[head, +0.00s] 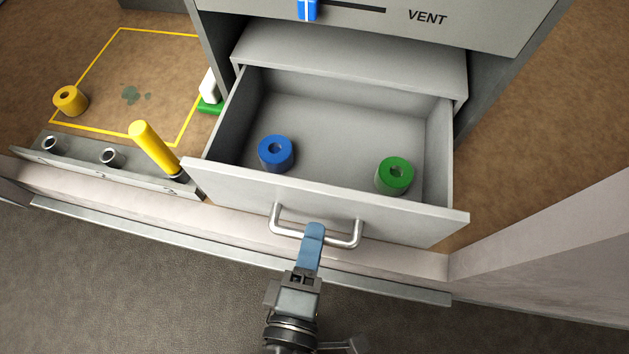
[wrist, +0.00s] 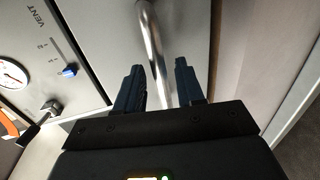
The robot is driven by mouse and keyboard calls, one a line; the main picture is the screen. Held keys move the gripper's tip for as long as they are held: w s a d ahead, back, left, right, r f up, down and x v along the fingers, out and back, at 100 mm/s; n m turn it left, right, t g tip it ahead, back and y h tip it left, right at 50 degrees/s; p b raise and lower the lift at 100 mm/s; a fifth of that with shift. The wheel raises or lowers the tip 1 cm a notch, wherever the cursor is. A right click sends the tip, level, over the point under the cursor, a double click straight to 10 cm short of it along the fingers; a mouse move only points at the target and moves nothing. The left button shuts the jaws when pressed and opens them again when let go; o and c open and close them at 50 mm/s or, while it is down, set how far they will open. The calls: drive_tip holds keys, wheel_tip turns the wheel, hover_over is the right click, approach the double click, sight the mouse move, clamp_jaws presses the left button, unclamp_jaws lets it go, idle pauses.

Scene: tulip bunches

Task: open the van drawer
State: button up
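The grey van drawer (head: 330,196) stands pulled out of its cabinet, with its inside in view. A silver bar handle (head: 285,229) is on its front. My gripper (head: 314,232) is at the middle of the handle in the head view. In the wrist view the handle bar (wrist: 151,40) runs between the two dark fingers of my gripper (wrist: 160,82). A gap shows between the bar and each finger, so the gripper looks open around the handle.
A blue roll (head: 275,154) and a green roll (head: 394,175) stand inside the drawer. A yellow cylinder (head: 153,147) leans from a grey rack (head: 75,160) at left. The VENT panel (head: 450,18) is above the drawer.

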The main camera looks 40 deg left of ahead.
drive_tip(key=v, duration=0.6)
drive_tip(key=shift+b, duration=0.35)
